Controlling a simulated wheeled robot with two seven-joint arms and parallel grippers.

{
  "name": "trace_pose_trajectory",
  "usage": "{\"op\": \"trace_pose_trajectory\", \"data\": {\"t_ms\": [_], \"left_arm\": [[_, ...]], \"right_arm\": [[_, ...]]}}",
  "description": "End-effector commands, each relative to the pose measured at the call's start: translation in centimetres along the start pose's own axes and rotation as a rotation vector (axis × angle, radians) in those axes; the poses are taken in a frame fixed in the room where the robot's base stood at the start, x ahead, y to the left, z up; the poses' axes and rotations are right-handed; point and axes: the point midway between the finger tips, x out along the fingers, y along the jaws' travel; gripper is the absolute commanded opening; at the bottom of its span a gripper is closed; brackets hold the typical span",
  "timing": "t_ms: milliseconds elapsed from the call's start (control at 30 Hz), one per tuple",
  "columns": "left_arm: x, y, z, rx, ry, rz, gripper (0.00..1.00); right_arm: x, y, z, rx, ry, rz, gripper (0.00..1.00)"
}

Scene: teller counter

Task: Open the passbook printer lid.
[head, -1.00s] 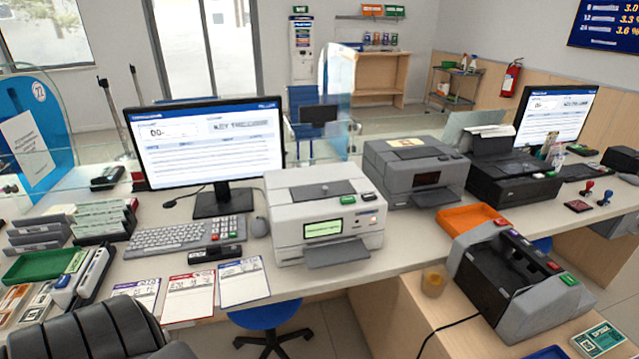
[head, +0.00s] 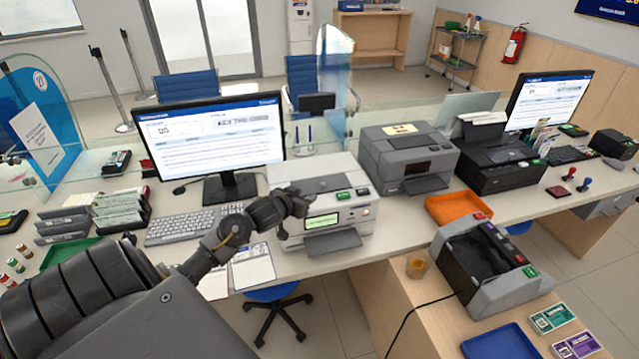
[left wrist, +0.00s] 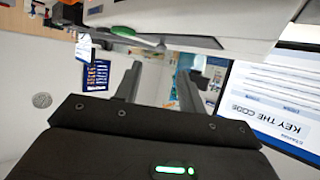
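The printer's pale body (left wrist: 235,18) fills the top of that view, sideways. I cannot tell whether the fingers touch it. My right gripper is not in view.
A monitor (head: 215,140) and keyboard (head: 185,229) stand left of the printer. A darker grey printer (head: 408,158) is close on its right. An orange tray (head: 455,208) and a banknote machine (head: 480,265) are further right. Little free counter lies around the printer.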

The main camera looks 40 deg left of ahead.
Motion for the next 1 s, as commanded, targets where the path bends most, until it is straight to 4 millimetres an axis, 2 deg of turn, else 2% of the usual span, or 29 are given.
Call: {"op": "trace_pose_trajectory", "data": {"t_ms": [100,267,367,700,1000], "left_arm": [[0.3,-0.6,-0.8,-0.010,0.018,0.002,0.40],[0.9,-0.5,-0.9,-0.012,0.018,0.003,0.40],[2.0,-0.6,-1.0,-0.014,0.018,0.002,0.40],[8.0,-0.5,-1.1,-0.013,0.017,0.002,0.40],[10.8,-0.5,-0.9,-0.010,0.016,0.002,0.40]], "right_arm": [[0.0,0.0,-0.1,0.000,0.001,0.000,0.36],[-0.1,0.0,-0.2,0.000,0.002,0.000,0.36],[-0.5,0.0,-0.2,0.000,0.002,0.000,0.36],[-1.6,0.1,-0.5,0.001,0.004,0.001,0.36],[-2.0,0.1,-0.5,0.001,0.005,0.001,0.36]]}}
